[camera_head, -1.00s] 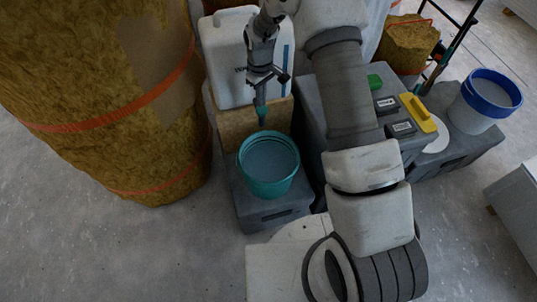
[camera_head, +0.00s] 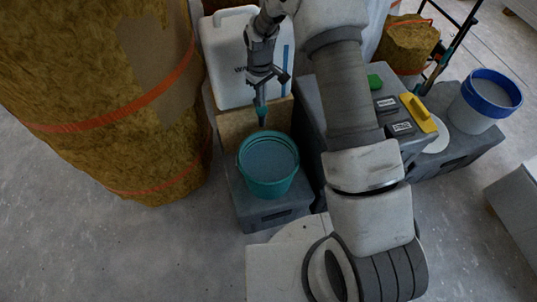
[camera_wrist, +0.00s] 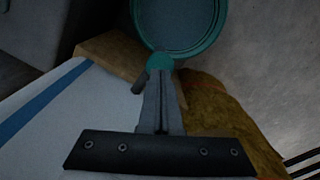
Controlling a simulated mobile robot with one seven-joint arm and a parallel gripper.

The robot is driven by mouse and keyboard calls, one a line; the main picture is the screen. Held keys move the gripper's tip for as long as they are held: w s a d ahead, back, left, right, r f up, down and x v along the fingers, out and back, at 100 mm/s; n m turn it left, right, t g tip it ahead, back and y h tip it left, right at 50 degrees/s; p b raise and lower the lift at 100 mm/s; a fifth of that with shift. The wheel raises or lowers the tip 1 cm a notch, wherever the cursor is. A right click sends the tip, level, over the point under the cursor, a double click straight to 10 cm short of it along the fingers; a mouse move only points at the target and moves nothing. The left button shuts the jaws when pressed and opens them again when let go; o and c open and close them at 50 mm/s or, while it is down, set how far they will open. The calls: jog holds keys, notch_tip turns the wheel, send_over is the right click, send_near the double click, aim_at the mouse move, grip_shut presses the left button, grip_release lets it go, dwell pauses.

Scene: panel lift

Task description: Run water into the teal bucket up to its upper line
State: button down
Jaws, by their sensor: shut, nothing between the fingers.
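The teal bucket (camera_head: 268,186) stands upright on a low grey box in front of a white water container (camera_head: 226,72). A grey-blue surface shows inside it; I cannot make out its lines or how the level compares with them. The bucket's rim also shows at the top of the wrist view (camera_wrist: 222,22). A small teal tap (camera_head: 262,117) hangs over the bucket's back rim; it also shows in the wrist view (camera_wrist: 160,62) with a dark stub beside it. My gripper (camera_head: 260,102) is shut and empty, pointing down at the tap, its fingertips (camera_wrist: 160,78) at or against it.
A big strapped insulation roll (camera_head: 110,90) stands close on the left. On the right are a grey case with a yellow handle (camera_head: 418,112) and a white bucket with a blue rim (camera_head: 480,105). The container rests on a tan block (camera_head: 238,122). The front left floor is clear.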

jog(key=shift+f, duration=0.1)
dwell(0.3)
jog(key=shift+f+b, duration=0.95)
jog(key=shift+f, duration=0.3)
dwell(6.3)
